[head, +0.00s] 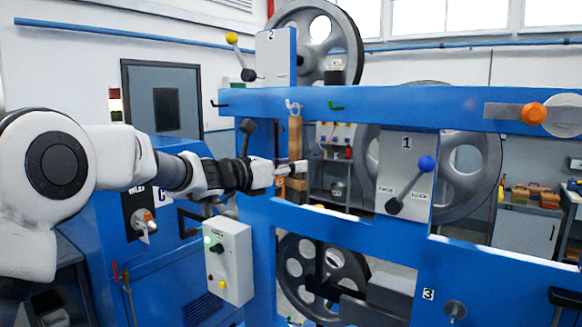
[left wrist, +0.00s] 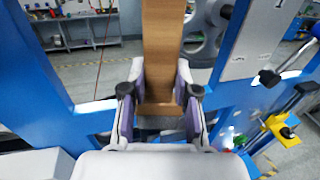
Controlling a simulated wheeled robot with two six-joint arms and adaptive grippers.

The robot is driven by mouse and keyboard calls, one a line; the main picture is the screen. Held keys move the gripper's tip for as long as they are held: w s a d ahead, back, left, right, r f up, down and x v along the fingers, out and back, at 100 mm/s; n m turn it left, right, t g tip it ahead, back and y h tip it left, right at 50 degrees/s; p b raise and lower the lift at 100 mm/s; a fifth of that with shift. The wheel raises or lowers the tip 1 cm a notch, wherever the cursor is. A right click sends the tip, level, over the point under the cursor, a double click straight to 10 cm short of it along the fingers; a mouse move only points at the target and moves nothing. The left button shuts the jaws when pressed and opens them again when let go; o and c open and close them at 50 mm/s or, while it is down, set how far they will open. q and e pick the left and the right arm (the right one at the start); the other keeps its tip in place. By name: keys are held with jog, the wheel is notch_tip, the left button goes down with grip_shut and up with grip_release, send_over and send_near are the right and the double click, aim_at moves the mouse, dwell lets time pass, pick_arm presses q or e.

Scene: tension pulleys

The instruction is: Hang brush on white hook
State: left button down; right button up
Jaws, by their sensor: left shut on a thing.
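The brush (head: 295,135) shows as an upright strip of brown wood. My left gripper (head: 296,168) is shut on it in the head view. In the left wrist view the wood (left wrist: 162,45) stands between the two fingers (left wrist: 160,100). The white hook (head: 292,106) is on the blue upper beam (head: 400,102), right at the top of the brush. I cannot tell whether the brush's top is on the hook or only just below or in front of it. My right gripper is not in view.
A black hook (head: 219,104) and a green hook (head: 336,106) sit on the same beam, left and right of the white one. A lever with a blue knob (head: 427,163) is on plate 1 to the right. A grey control box (head: 229,258) stands below my left arm.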

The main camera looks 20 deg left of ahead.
pick_arm(q)
jog(key=c, duration=0.8)
grip_release()
